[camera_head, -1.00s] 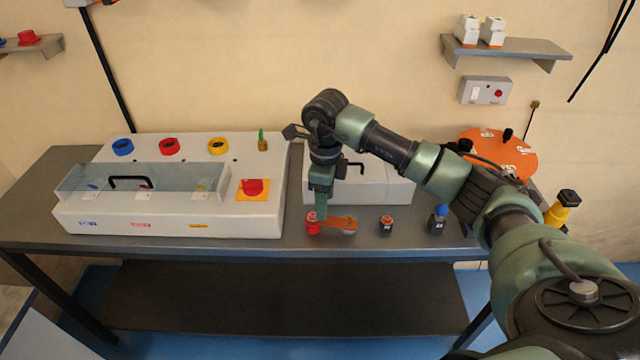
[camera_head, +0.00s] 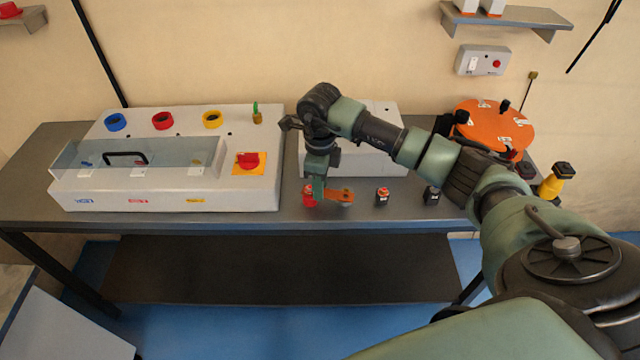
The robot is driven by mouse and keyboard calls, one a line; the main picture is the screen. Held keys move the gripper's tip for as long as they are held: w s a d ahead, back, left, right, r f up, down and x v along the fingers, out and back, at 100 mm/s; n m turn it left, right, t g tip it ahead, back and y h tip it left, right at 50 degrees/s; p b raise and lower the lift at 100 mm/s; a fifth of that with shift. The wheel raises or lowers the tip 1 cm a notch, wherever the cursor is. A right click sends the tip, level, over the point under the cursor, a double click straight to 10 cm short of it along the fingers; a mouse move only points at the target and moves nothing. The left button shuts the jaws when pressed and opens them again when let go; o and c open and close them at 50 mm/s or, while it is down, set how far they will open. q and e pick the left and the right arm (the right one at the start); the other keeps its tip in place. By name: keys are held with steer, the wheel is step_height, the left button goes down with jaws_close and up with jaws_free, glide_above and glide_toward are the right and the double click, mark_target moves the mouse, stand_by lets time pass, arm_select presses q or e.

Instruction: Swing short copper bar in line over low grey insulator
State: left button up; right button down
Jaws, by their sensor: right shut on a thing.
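My right gripper (camera_head: 318,197) points down at the bench's front edge and is shut on the short copper bar (camera_head: 341,195). The bar sticks out to the right of the fingers, roughly level. A red insulator (camera_head: 308,197) stands just left of the fingers; whether the bar touches it is hidden. A low grey shape (camera_head: 347,204), likely the low grey insulator, shows barely under the bar's right end. I cannot tell whether they touch. My left gripper is out of view.
Right of the bar stand a dark block with a red top (camera_head: 382,196) and another dark block (camera_head: 431,195). A white machine (camera_head: 240,190) with a clear cover fills the bench's left. An orange disc (camera_head: 492,125) and yellow-bodied item (camera_head: 552,182) are at the right.

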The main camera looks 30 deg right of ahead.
steer(key=shift+w+d+n+b, duration=0.15)
steer(key=shift+d+n+b, duration=0.05)
steer(key=shift+n+b, duration=0.45)
steer(key=shift+d+n, duration=0.1)
steer(key=shift+n, duration=0.45)
steer(key=shift+w+b, duration=0.1)
steer(key=shift+b, duration=0.4)
steer(key=c, duration=1.1)
jaws_free()
steer(key=shift+o, duration=0.2)
